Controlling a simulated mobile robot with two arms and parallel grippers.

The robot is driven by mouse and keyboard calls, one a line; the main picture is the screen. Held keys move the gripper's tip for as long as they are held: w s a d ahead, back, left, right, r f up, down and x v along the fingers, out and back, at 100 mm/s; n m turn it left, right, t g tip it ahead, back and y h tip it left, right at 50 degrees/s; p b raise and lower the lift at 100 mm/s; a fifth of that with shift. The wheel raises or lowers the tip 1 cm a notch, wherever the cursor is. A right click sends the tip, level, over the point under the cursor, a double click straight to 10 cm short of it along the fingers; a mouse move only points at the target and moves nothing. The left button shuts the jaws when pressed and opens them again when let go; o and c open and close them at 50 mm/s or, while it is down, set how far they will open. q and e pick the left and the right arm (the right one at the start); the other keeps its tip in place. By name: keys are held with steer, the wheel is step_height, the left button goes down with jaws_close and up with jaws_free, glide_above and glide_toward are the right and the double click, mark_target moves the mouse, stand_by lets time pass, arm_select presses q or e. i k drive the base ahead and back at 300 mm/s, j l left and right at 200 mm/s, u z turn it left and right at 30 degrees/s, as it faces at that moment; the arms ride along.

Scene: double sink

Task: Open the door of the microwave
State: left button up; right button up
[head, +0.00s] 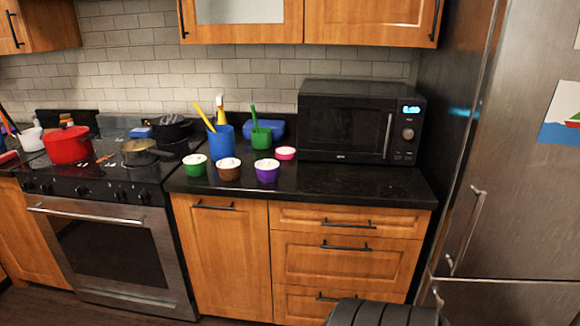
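The black microwave (345,124) stands on the dark counter at the back right, against the tiled wall. Its door looks shut. A vertical silver handle (388,135) is on the right side of the door, with a lit blue display and a round knob to its right. Neither of my grippers can be made out. A dark ribbed shape is cut off at the bottom edge, right of middle; I cannot tell whether it is part of me.
The dark counter (330,185) is bare in front of the microwave. Several small tubs, a blue cup (221,141) and a green cup (262,138) stand left of it. A steel fridge (515,190) stands close on the right. A stove with a red pot (68,145) is at left.

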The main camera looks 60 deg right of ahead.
mark_target(332, 128)
steer(key=z, duration=1.7)
